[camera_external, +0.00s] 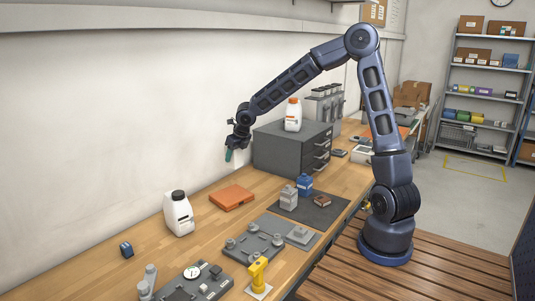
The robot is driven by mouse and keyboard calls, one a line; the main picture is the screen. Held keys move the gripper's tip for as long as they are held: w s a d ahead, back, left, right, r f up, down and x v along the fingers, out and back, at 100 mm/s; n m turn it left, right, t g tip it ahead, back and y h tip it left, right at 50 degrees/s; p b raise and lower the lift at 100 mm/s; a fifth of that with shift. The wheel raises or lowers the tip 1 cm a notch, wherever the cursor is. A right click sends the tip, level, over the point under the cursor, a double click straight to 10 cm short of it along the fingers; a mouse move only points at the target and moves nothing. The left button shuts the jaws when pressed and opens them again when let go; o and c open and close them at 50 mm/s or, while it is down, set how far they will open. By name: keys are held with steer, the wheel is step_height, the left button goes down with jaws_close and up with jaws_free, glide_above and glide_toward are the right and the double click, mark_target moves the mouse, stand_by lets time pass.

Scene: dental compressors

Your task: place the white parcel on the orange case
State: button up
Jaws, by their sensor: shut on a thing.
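The orange case (232,197) lies flat on the wooden bench, left of the grey drawer cabinet, with its top bare. My gripper (230,151) is above the bench, higher than the orange case and near the cabinet's left side. It points down and is shut on a small teal-green item (228,156). The item is small in view and partly hidden by the jaws, so its full shape is unclear. I cannot make out a white parcel with certainty.
A white bottle (179,214) stands left of the orange case. The grey drawer cabinet (290,148) bears another white bottle (293,115). Bare bench surrounds the case.

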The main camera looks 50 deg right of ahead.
step_height(320, 180, down, 12)
steer(key=shift+f, duration=0.25)
stand_by(0.4)
steer(key=shift+f, duration=0.1)
steer(key=o, duration=1)
steer(key=shift+o, duration=0.2)
